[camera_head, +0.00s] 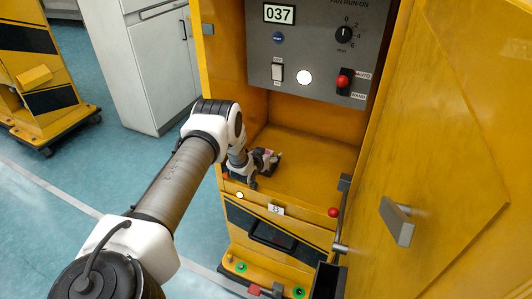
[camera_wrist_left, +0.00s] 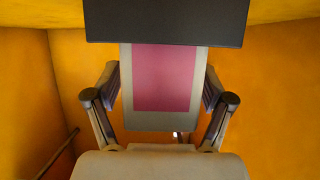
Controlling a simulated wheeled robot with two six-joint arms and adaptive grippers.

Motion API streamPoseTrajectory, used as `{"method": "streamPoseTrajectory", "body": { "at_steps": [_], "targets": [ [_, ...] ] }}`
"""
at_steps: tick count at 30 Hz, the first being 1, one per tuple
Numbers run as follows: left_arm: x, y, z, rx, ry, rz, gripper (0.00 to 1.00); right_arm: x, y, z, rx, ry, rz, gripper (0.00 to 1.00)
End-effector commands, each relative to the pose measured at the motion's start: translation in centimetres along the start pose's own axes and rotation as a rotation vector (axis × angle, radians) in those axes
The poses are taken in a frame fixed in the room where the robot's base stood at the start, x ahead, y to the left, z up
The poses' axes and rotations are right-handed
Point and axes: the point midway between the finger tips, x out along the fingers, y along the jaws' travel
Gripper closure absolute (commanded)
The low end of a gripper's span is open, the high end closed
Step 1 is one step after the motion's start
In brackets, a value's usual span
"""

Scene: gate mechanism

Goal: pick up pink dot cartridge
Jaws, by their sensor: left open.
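My left gripper (camera_head: 266,162) reaches into the yellow cabinet's open compartment, low over its floor. In the left wrist view the gripper's (camera_wrist_left: 160,98) two fingers stand apart, one on each side of a grey piece with a pink face (camera_wrist_left: 165,78). This looks like the pink dot cartridge; a small pinkish patch (camera_head: 268,153) shows by the gripper in the head view. A dark block (camera_wrist_left: 166,22) covers the top of the piece in the wrist view. I cannot tell whether the fingers touch the piece. My right gripper is not in view.
The yellow cabinet (camera_head: 300,140) has a grey control panel (camera_head: 310,50) above the compartment. Its open door (camera_head: 430,150) with a grey handle (camera_head: 397,220) stands on the right. A red knob (camera_head: 333,212) sits at the compartment's front edge. Yellow walls enclose the gripper.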

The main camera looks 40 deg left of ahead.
Motion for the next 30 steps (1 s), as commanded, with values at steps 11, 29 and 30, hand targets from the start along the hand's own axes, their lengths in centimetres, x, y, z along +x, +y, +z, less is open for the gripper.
{"method": "streamPoseTrajectory", "body": {
  "at_steps": [11,29,30],
  "targets": [
    [0.0,0.0,-0.1,-0.001,0.001,0.000,0.89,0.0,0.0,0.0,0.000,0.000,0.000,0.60],
    [-0.9,-0.1,-2.5,-0.004,0.004,-0.001,0.89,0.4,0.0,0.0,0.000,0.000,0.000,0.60],
    [-1.1,-0.1,-3.1,-0.004,0.005,-0.001,0.89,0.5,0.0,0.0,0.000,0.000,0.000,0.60]
  ]
}}
